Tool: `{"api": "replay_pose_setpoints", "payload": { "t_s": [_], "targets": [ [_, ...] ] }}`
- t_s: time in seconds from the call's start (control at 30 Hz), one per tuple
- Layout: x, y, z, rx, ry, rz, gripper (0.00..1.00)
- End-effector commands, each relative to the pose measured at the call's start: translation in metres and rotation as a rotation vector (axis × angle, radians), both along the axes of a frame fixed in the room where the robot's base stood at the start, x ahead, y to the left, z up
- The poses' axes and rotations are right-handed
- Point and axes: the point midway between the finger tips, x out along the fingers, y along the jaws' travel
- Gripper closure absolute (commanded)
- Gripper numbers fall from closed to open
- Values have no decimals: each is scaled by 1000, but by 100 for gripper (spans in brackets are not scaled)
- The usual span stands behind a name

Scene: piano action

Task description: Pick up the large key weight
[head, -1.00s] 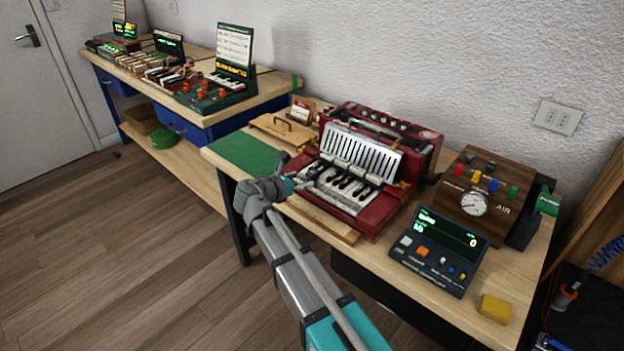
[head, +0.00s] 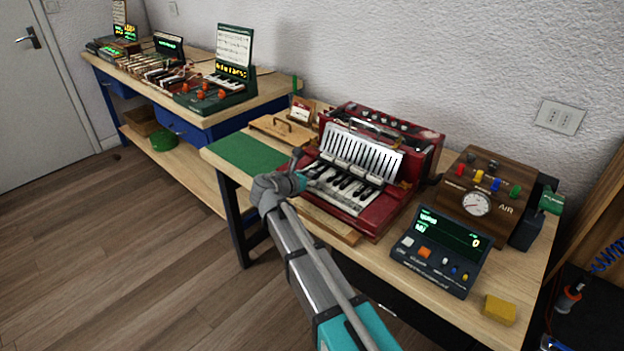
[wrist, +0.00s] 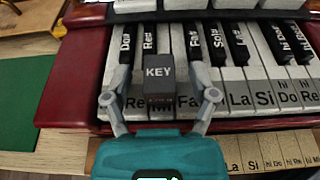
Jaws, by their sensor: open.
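The large key weight (wrist: 159,84) is a dark grey block with "KEY" in white on its face. In the wrist view it stands on the white and black keys of the red accordion (wrist: 85,66). My gripper (wrist: 159,68) is open, with one finger on each side of the weight; I cannot tell whether either touches it. In the head view my gripper (head: 299,168) is at the left side of the accordion's keyboard (head: 345,188). I cannot make out the weight there.
A green mat (head: 247,153) and a wooden board with a handle (head: 283,130) lie left of the accordion. A dark console (head: 442,252), a wooden gauge box (head: 482,190) and a yellow block (head: 499,309) stand to the right. A wall is behind.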

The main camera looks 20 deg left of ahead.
Motion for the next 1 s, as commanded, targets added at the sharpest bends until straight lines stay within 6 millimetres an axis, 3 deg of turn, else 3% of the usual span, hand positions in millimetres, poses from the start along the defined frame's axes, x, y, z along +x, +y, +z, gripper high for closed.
{"api": "replay_pose_setpoints", "payload": {
  "t_s": [0.53, 0.9, 1.0],
  "targets": [
    [0, 0, 0, -1, 0, 1, 28],
    [-1, 1, 0, 0, 0, 2, 96],
    [-1, 1, 0, 0, 0, 2, 100]
  ]
}}
